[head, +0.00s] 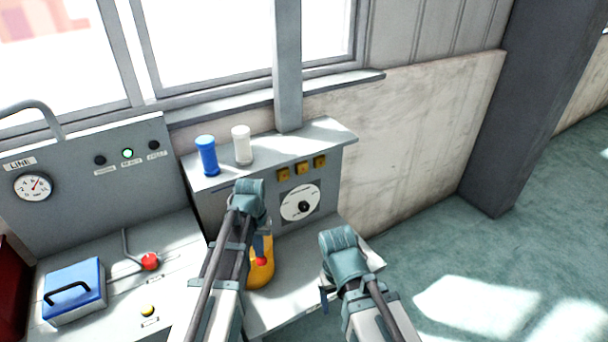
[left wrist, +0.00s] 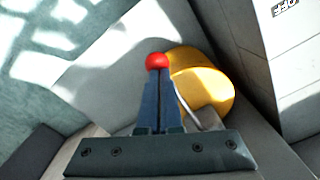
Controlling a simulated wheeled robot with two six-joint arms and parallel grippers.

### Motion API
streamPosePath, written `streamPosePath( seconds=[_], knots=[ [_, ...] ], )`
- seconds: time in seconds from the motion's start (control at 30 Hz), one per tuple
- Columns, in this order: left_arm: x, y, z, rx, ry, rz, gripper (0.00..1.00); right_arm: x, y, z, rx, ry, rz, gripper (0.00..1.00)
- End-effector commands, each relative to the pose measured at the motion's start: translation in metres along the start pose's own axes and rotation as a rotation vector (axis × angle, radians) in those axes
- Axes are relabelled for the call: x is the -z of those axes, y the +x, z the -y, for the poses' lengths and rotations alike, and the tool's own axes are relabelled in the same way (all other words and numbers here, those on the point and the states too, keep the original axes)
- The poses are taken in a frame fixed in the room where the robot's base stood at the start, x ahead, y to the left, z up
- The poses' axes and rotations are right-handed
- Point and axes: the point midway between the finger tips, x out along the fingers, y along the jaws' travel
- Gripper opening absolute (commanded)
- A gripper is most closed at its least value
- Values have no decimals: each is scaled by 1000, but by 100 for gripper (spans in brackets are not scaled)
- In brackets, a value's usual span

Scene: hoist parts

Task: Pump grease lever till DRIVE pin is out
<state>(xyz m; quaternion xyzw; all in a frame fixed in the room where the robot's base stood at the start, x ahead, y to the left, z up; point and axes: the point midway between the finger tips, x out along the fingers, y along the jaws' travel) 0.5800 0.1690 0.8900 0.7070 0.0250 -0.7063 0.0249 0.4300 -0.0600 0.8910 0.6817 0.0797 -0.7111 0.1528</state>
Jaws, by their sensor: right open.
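The grease pump is a yellow rounded body (head: 262,274) on the grey bench, with a red ball knob (head: 261,262) on its lever. In the left wrist view the red knob (left wrist: 156,60) sits at the tips of my left gripper (left wrist: 157,76), beside the yellow body (left wrist: 203,88). A thin grey lever rod (left wrist: 186,108) shows there. My left gripper (head: 259,250) has its fingers together at the knob; I cannot tell whether they clasp it. My right gripper (head: 325,297) is open at the bench's right edge, apart from the pump. I cannot make out a DRIVE pin.
A white dial (head: 300,203) and several yellow tabs (head: 302,168) are on the cabinet front. Blue (head: 207,156) and white (head: 242,146) cylinders stand on its shelf. Left are a gauge (head: 33,187), a red-knobbed lever (head: 150,261) and a blue box (head: 75,290). The floor at right is clear.

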Motion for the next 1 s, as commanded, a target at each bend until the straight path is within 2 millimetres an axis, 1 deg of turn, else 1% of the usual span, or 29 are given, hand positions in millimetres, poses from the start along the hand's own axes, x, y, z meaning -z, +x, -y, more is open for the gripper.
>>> streamPosePath(
  seconds=[0.17, 1.0],
  knots=[
    [0, -7, 0, 1, 0, 0, 0, 0, -7, -1, 0, 0, 0, 84],
    [-7, -78, -4, 0, 1, 1, 0, -5, -78, -8, 0, 0, 0, 84]
  ],
)
